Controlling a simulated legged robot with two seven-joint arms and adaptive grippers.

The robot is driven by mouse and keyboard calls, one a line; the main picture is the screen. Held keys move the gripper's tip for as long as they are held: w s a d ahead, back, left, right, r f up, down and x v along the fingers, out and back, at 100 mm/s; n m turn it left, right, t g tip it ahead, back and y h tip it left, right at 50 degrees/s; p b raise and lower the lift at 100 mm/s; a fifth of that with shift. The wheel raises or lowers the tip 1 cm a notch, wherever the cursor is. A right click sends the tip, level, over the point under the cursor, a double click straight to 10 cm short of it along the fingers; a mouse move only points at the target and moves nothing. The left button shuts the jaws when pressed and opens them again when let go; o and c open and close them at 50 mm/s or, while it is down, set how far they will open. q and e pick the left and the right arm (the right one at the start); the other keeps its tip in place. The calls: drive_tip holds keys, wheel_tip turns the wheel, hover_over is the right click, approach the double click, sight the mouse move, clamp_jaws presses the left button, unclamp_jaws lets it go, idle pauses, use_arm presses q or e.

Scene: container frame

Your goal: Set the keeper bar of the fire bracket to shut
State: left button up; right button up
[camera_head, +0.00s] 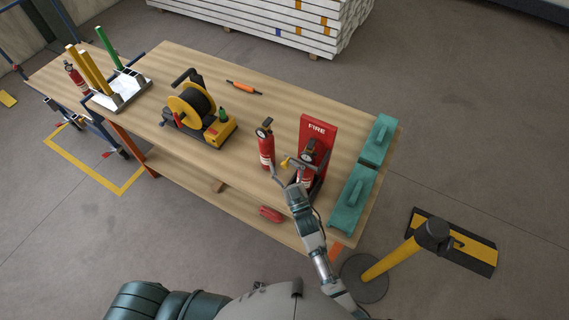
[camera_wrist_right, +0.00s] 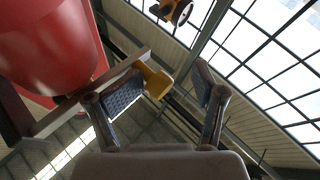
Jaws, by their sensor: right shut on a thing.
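The red fire bracket (camera_head: 318,132) stands upright on the bench's right part, with its FIRE label at the top. A red extinguisher (camera_head: 307,157) sits in it; a large red body (camera_wrist_right: 45,45) fills the upper left of the wrist view. The keeper bar (camera_head: 299,163) has a yellow end and reaches out to the left across the bracket's front. The wrist view shows its yellow end (camera_wrist_right: 157,80) against the left finger. My right gripper (camera_head: 284,177) is shut on the keeper bar, its fingers (camera_wrist_right: 165,92) well apart. I cannot tell whether the bar is latched. My left gripper is out of view.
A second extinguisher (camera_head: 266,146) stands close left of my right gripper. Teal cases (camera_head: 352,195) lie right of the bracket. A yellow and black reel (camera_head: 197,108), an orange tool (camera_head: 244,87) and a white rack (camera_head: 120,90) are farther left. A yellow post (camera_head: 390,262) stands on the floor.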

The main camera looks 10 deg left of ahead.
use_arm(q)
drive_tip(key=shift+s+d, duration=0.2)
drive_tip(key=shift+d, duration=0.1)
use_arm(e)
drive_tip(key=shift+d, duration=0.15)
drive_tip(key=shift+s, duration=0.1)
drive_tip(key=shift+s+f, duration=0.2)
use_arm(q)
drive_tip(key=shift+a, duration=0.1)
use_arm(e)
drive_tip(key=v, duration=1.1)
drive_tip(key=shift+d, duration=0.35)
drive_tip(key=shift+s+a+f, duration=0.1)
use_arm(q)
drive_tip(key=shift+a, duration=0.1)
use_arm(e)
drive_tip(key=shift+a, duration=0.1)
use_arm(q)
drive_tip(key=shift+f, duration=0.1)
